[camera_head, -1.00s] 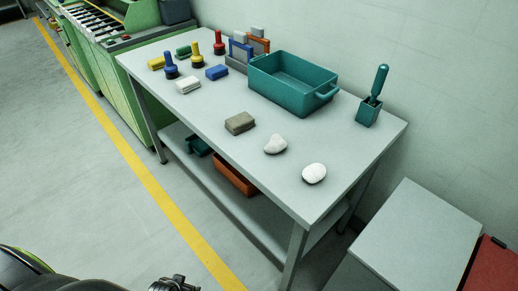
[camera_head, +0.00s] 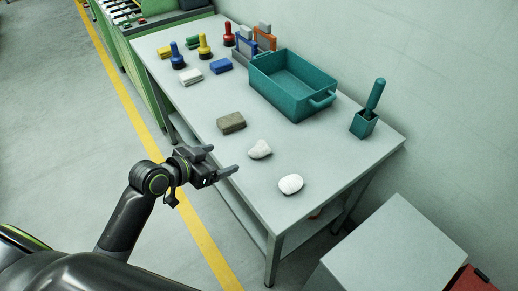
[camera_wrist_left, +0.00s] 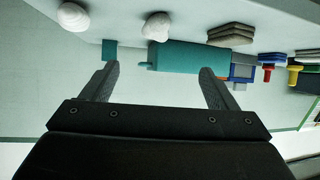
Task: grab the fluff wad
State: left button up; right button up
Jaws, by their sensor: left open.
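Two white lumps lie near the front right of the grey table. One is irregular and lumpy (camera_head: 260,149); the other is rounder and smoother (camera_head: 291,184). I cannot tell for sure which is the fluff wad. In the left wrist view, which looks upside down, the irregular lump (camera_wrist_left: 157,26) is near top centre and the rounder lump (camera_wrist_left: 73,17) at top left. My left gripper (camera_head: 223,158) is open and empty at the table's front edge, left of both lumps and apart from them. Its two fingers also show in the wrist view (camera_wrist_left: 157,74). My right gripper is not in view.
A brown-grey block stack (camera_head: 231,123) lies left of the lumps. A teal bin (camera_head: 285,97) and a teal holder with a handled tool (camera_head: 363,124) stand behind. Coloured blocks and bottle-like pieces fill the far left. A pale cabinet (camera_head: 390,255) stands at right.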

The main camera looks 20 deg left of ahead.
aim_at(254, 152)
pick_arm(q)
jog(key=p+x, duration=0.1)
jog(key=x, duration=0.9)
jog(key=shift+w+d+f+p, duration=0.1)
jog(key=shift+w+d+p, duration=0.1)
jog(key=shift+w+p, duration=0.15)
jog(key=shift+s+f+p+x, duration=0.15)
jog(key=shift+p+x, duration=0.2)
jog(key=shift+x, duration=0.85)
jog(key=shift+s+f+p+x, duration=0.1)
jog(key=shift+p+x, duration=0.25)
jog(key=shift+x, duration=0.8)
jog(key=shift+w+d+f, duration=0.25)
jog(key=shift+w+d, duration=0.1)
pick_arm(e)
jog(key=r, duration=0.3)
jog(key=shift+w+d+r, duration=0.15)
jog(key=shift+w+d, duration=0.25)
pick_arm(q)
jog(key=c, duration=1.1)
jog(key=shift+o, duration=0.2)
